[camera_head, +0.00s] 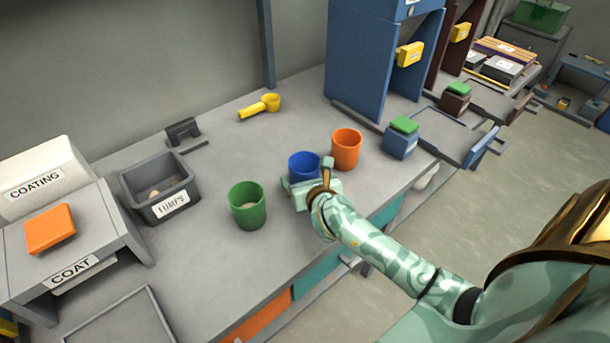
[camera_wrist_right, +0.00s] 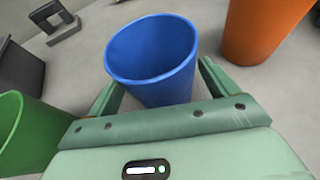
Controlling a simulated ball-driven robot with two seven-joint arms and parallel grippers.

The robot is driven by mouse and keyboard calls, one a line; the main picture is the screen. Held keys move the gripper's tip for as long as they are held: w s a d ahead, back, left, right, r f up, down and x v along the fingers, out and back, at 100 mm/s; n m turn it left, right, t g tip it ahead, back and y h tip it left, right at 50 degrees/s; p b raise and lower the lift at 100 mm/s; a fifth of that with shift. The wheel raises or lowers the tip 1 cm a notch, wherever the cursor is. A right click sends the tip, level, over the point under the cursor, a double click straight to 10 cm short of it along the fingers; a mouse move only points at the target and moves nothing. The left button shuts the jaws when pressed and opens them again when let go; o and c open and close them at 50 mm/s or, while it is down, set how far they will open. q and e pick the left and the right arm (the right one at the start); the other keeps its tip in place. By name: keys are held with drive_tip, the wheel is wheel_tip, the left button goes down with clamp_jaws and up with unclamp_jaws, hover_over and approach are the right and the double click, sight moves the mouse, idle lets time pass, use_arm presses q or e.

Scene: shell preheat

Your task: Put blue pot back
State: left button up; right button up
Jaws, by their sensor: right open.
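The blue pot (camera_head: 303,165) stands upright on the grey workbench, between a green pot (camera_head: 247,206) and an orange pot (camera_head: 346,149). My right gripper (camera_head: 303,187) is at the near side of the blue pot and hides its lower part in the head view. In the right wrist view the blue pot (camera_wrist_right: 153,60) stands between the two fingers of the right gripper (camera_wrist_right: 155,85), which are open with one on each side. The pot looks empty inside. My left gripper is not in view.
A grey bin (camera_head: 160,190) with lumps and a coating station (camera_head: 70,255) with an orange block are at the left. A yellow scoop (camera_head: 262,106) lies at the back. A blue cabinet (camera_head: 365,70) and a green-lidded blue box (camera_head: 401,138) stand at the right.

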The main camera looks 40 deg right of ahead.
drive_tip(key=p+v, duration=0.3)
drive_tip(key=v, duration=0.8)
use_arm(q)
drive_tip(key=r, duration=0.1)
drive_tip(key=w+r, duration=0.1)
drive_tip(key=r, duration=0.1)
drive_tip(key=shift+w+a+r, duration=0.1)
use_arm(e)
drive_tip(key=shift+w, duration=0.1)
drive_tip(key=shift+d, duration=0.1)
